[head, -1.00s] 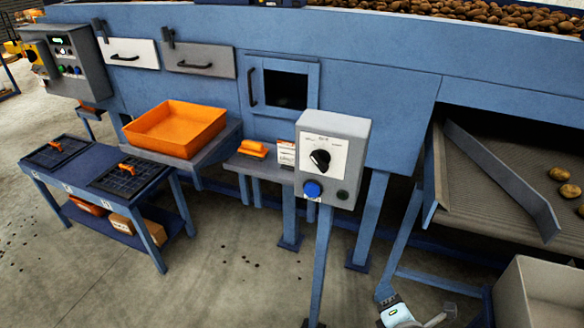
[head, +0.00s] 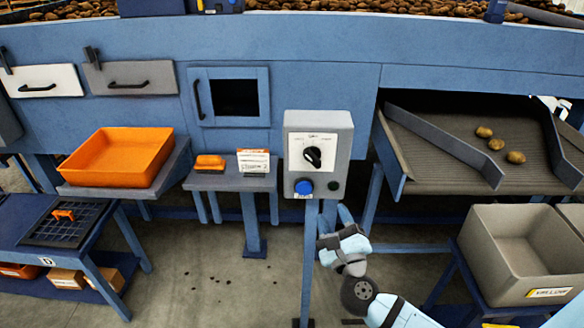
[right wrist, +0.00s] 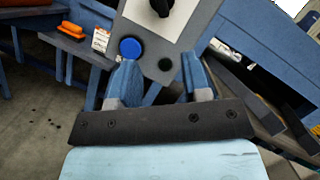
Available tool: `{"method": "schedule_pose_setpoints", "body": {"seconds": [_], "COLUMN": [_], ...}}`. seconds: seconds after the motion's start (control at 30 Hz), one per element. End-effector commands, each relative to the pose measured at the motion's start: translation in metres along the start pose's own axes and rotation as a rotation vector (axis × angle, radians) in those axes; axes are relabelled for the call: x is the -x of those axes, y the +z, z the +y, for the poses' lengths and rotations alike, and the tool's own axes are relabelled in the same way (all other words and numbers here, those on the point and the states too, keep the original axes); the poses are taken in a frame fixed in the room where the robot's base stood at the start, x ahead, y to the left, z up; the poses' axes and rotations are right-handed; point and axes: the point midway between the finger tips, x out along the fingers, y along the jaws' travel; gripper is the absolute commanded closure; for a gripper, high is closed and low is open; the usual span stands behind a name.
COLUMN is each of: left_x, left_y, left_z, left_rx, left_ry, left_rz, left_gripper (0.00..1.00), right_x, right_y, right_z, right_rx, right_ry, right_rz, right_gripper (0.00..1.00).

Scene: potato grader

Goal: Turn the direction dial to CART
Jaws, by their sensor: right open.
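The direction dial (head: 313,156) is a black knob on a white plate, on the front of a grey control box (head: 341,128) on a blue post. The plate's lettering is too small to read. A blue button (head: 304,187) sits below the dial. My right gripper (head: 334,216) is below and slightly right of the box, apart from the dial. In the right wrist view, its two fingers (right wrist: 158,85) are spread and empty, pointing at the box, with the dial (right wrist: 160,7) cut by the top edge. My left gripper is not in view.
A small shelf (head: 225,181) left of the box holds an orange item and a white card. An orange tray (head: 118,158) stands further left. A grey crate (head: 525,250) is at lower right, below a chute (head: 450,150) with potatoes. Bare floor lies in front of the post.

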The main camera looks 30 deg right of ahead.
Motion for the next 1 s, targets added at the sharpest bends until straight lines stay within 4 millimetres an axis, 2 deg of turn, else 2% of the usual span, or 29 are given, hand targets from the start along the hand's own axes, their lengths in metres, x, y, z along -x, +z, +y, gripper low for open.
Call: {"method": "schedule_pose_setpoints", "body": {"seconds": [0.27,0.37,0.7,0.83,1.0], "left_x": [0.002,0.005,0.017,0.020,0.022], "left_y": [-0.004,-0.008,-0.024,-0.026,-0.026], "left_z": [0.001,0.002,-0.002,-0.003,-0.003], "left_rx": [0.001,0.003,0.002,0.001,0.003], "left_ry": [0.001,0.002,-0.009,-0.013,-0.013], "left_rz": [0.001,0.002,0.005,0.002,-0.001], "left_gripper": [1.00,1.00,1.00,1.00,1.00], "right_x": [-0.012,-0.027,-0.099,-0.120,-0.137], "right_y": [0.007,0.009,0.011,0.011,0.010], "right_z": [-0.007,-0.008,-0.010,-0.010,-0.009], "right_rx": [0.085,0.083,0.080,0.079,0.079], "right_ry": [-0.026,-0.028,-0.026,-0.025,-0.025], "right_rz": [-0.027,-0.028,-0.026,-0.026,-0.025], "right_gripper": [0.56,0.56,0.56,0.56,0.56]}}
